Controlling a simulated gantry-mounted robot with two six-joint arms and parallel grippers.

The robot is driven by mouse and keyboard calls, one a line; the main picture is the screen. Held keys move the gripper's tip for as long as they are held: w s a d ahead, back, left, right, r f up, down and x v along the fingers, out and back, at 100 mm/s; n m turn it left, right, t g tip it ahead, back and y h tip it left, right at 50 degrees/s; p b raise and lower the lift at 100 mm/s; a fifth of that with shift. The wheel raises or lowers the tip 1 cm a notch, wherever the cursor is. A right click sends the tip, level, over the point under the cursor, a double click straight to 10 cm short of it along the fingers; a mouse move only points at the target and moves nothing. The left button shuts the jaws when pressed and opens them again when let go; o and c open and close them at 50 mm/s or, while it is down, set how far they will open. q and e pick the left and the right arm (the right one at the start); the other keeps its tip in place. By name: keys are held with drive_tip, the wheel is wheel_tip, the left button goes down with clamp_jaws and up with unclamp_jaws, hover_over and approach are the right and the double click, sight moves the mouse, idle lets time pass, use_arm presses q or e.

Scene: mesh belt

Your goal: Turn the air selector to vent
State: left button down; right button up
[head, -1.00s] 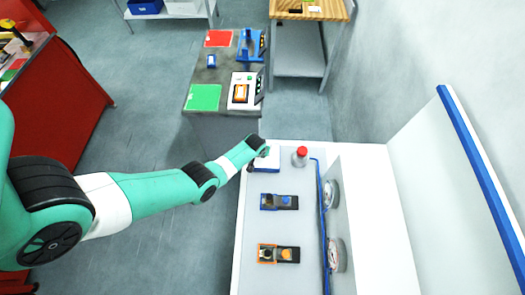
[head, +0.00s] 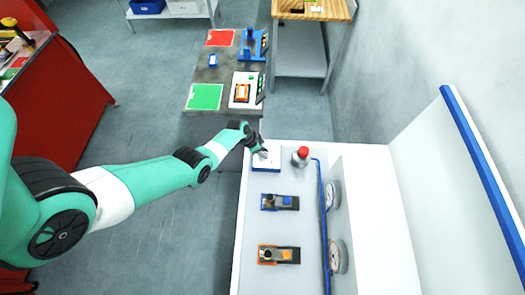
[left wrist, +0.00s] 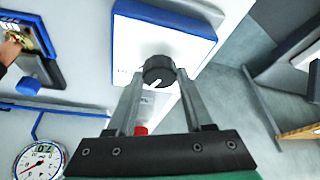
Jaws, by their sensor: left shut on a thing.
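The air selector is a black round knob (left wrist: 158,70) with a white pointer mark, on a white plate with a blue edge (left wrist: 128,40) in the left wrist view. In the head view the plate (head: 262,164) lies at the far end of the white bench. My left gripper (left wrist: 158,74) is shut on the knob, one finger on each side; it also shows over the plate in the head view (head: 263,153). The pointer mark faces toward my gripper's base. I cannot read any position labels on the plate. My right gripper is not in view.
A red-capped bottle-like thing (head: 301,156) stands close right of the plate. Blue (head: 279,202) and orange (head: 279,254) valve units sit nearer on the bench. Two gauges (head: 333,194) and a blue pipe (head: 323,220) line its right side.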

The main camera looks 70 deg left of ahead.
use_arm(q)
drive_tip(key=m+h, duration=0.1)
drive_tip(key=m, duration=0.2)
drive_tip(key=shift+a+f+b, duration=0.15)
drive_tip(key=shift+b, duration=0.25)
drive_tip(key=shift+m+g+h+b, duration=0.3)
drive_tip(key=shift+m, duration=0.4)
drive_tip(key=shift+c, duration=1.4)
unclamp_jaws()
